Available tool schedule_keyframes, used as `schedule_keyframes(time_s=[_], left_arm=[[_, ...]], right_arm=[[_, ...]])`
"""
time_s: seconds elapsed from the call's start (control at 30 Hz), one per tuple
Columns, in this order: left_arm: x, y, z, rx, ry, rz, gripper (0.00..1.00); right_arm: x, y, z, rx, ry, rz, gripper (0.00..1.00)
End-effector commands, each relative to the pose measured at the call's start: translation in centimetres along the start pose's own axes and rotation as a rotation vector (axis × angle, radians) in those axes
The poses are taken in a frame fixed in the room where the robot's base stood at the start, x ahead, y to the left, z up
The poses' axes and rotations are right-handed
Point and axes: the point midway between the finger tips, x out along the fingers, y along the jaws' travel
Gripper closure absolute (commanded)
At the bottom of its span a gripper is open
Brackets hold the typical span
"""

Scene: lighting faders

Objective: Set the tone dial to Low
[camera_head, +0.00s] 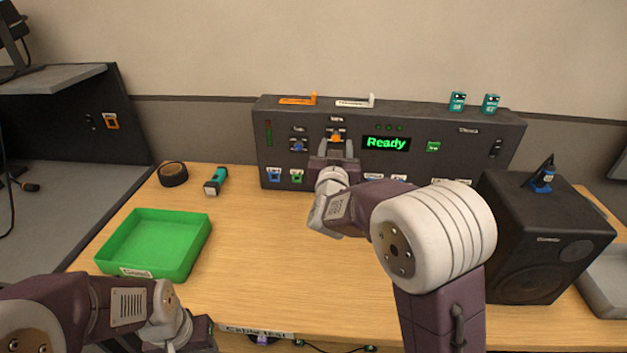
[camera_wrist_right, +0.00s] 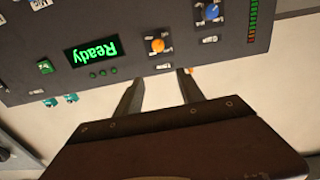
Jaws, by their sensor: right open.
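The dark control panel (camera_head: 400,115) stands at the back of the table with a lit green "Ready" display (camera_head: 386,143). It has an orange knob (camera_head: 337,138) and a blue knob (camera_head: 298,146); the small labels are too blurred to tell which is the tone dial. My right gripper (camera_head: 336,148) is open in front of the panel, close to the orange knob. In the right wrist view, the orange knob (camera_wrist_right: 157,45) lies just beyond the gap between the fingertips (camera_wrist_right: 160,73), with no contact visible. My left gripper (camera_head: 202,328) is low at the bottom edge, its fingers unclear.
A green tray (camera_head: 185,258) is at the left, with a teal-and-black item (camera_head: 215,181) and a dark roll (camera_head: 173,174) behind it. A black speaker (camera_head: 540,245) stands at the right. Small teal objects (camera_head: 458,101) sit on the panel's top. The middle of the table is clear.

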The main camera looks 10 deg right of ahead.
Motion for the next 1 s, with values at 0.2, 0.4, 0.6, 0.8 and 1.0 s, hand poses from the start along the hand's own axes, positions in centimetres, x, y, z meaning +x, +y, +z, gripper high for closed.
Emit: schedule_keyframes(time_s=[0.2, 0.4, 0.6, 0.8, 1.0], left_arm=[[2.3, 0.0, 0.2, 0.0, 0.002, 0.0, 0.51], [2.1, 0.0, 0.1, 0.0, 0.002, 0.0, 0.51], [2.0, 0.0, 0.1, 0.0, 0.001, 0.0, 0.51], [1.9, 0.0, 0.1, 0.0, 0.001, 0.0, 0.51], [1.9, 0.0, 0.1, 0.0, 0.001, 0.0, 0.51]], right_arm=[[-0.3, -1.1, 3.0, -0.006, -0.012, -0.023, 0.54], [1.3, -1.1, 2.9, -0.006, -0.013, -0.021, 0.54], [5.6, -1.2, 3.0, -0.005, -0.014, -0.021, 0.54], [8.3, -1.3, 3.0, -0.007, -0.014, -0.023, 0.54], [8.8, -1.3, 3.0, -0.007, -0.014, -0.024, 0.54]])
